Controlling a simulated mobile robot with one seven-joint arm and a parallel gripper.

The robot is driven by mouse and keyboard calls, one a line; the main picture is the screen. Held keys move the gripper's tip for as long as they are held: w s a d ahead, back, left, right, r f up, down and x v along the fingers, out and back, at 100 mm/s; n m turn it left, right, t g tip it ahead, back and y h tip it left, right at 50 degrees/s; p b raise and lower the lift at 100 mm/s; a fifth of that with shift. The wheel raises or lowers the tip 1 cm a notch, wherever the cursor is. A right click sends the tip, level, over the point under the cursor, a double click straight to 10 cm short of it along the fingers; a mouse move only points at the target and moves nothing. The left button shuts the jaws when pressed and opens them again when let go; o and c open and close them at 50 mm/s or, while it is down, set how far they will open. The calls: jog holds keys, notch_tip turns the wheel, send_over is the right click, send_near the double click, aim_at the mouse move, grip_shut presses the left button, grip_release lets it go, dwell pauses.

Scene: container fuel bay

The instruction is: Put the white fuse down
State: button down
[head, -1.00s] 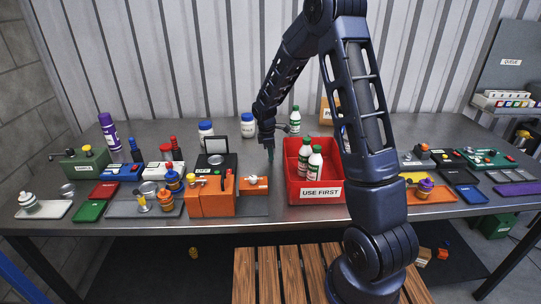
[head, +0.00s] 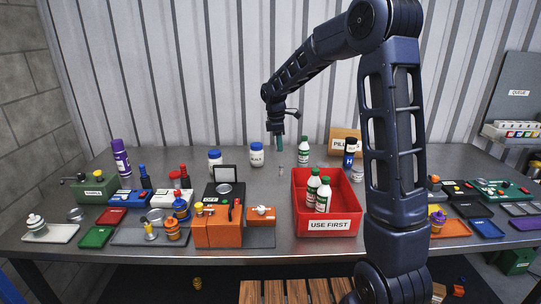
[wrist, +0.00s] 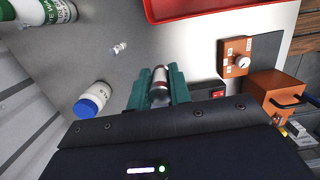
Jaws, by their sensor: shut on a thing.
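My gripper (head: 280,147) hangs above the back part of the grey bench (head: 265,182), between a blue-capped white bottle and the red bin. In the wrist view its teal fingers (wrist: 159,90) are shut on a small pale, silvery cylinder with a reddish band, taken as the white fuse (wrist: 160,82). The fuse is clear of the bench. In the head view it cannot be made out between the fingers. A small pale item (head: 279,172) stands on the bench below my gripper; it also shows in the wrist view (wrist: 119,48).
The blue-capped bottle (head: 257,155) stands close to the left. The red "USE FIRST" bin (head: 330,226) holds two green-capped bottles; another green-capped bottle (head: 303,150) stands behind it. Orange boxes (head: 217,234) sit in front. Bare bench lies around the small pale item.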

jog(key=shift+r, duration=0.3)
jog(key=shift+w+a+r, duration=0.1)
jog(key=shift+w+a, duration=0.1)
jog(key=shift+a, duration=0.1)
jog(key=w+a+r+n, duration=0.2)
jog(key=w+a+n, duration=0.3)
jog(key=a, duration=0.5)
jog(key=r+n+t+y, duration=0.1)
jog(key=n+y, duration=0.1)
jog(key=n, duration=1.4)
send_over(175, 174)
notch_tip(175, 174, down, 19)
jog(key=shift+s, duration=0.1)
jog(key=shift+f, duration=0.15)
jog(key=c, duration=1.3)
grip_release()
